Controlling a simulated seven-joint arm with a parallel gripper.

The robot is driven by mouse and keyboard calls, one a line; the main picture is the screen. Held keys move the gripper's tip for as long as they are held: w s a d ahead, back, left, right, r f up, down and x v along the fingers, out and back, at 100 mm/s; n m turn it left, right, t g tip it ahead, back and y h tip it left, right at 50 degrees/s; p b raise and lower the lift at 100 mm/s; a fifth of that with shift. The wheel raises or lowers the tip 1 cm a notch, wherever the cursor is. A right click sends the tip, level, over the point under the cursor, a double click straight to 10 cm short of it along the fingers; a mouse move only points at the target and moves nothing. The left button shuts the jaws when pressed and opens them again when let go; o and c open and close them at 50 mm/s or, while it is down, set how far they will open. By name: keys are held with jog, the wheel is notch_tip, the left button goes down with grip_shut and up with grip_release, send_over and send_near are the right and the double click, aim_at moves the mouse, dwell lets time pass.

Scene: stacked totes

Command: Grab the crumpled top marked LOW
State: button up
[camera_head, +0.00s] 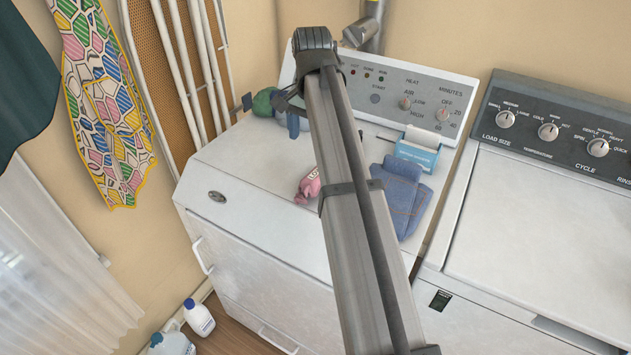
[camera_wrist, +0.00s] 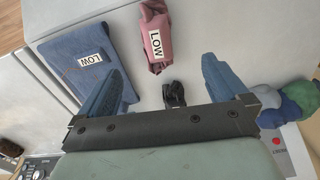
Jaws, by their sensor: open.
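A crumpled pink top (camera_head: 308,186) lies on the white dryer top, left of my arm. In the wrist view, the pink top (camera_wrist: 156,22) shows a white LOW label and lies beyond the fingertips, roughly in line with the gap. Folded blue denim (camera_head: 402,192) lies right of my arm; in the wrist view the denim (camera_wrist: 72,50) also has a LOW label, but looks flat. My gripper (camera_wrist: 165,68) is open, its two blue fingers apart and nothing held. In the head view it is mostly hidden around the arm's far end, near the control panel.
A green and blue cloth clump (camera_wrist: 298,101) sits beside the right finger; its green part (camera_head: 263,102) shows near the panel. A small dark piece (camera_wrist: 174,93) shows between the fingers. A light-blue box (camera_head: 416,153) stands behind the denim. The dryer's front left top is clear.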

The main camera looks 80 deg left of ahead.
aim_at(315, 173)
notch_tip(315, 173, down, 8)
jog(key=shift+f, duration=0.2)
jog(key=shift+w+d+f, duration=0.1)
jog(key=shift+w+f, duration=0.05)
jog(key=shift+f, duration=1.15)
jog(key=shift+w+d+f, duration=0.1)
jog(key=shift+f, duration=1.2)
jog(key=c, duration=1.1)
